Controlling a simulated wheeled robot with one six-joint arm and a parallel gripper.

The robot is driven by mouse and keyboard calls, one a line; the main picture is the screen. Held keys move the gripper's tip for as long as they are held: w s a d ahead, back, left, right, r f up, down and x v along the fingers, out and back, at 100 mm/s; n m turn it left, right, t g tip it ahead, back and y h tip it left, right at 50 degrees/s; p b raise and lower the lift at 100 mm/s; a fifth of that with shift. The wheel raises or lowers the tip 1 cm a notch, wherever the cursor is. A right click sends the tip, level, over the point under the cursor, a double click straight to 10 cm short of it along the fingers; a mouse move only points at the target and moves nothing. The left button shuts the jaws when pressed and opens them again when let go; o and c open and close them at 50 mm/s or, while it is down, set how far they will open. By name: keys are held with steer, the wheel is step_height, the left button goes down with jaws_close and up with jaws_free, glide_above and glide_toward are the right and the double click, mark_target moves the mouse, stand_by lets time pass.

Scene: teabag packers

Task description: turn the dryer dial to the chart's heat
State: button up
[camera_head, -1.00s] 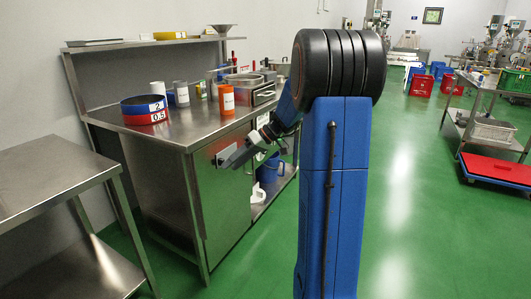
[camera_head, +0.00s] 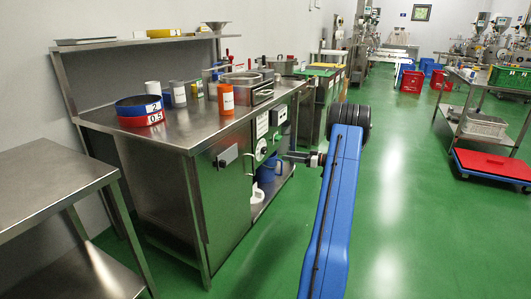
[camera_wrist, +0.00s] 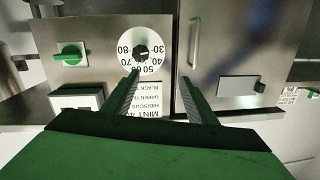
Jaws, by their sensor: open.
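The dryer dial is a black knob (camera_wrist: 140,52) on a round white plate (camera_wrist: 146,36) with numbers from about 30 to 80, upside down in the wrist view. Which number the knob points to is too small to tell. The chart (camera_wrist: 153,101), a white sheet, lies between and behind my fingers; it lists mint, hibiscus, green tea and black, with mint at 40. The dial plate (camera_head: 261,148) also shows in the head view, below the chart (camera_head: 262,125). My gripper (camera_wrist: 158,75) is open and empty, facing the panel, its fingertips short of the knob and offset from it.
The steel counter (camera_head: 190,130) carries rings, canisters and an orange cylinder (camera_head: 226,100).

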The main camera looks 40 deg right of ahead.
steer(key=t, duration=0.1)
glide_toward(266, 151)
steer(key=shift+h, duration=0.5)
steer(key=x, duration=0.8)
steer(key=shift+w+a+r, duration=0.2)
steer(key=shift+a, duration=0.05)
steer(key=shift+c, duration=0.7)
steer(key=c, duration=0.9)
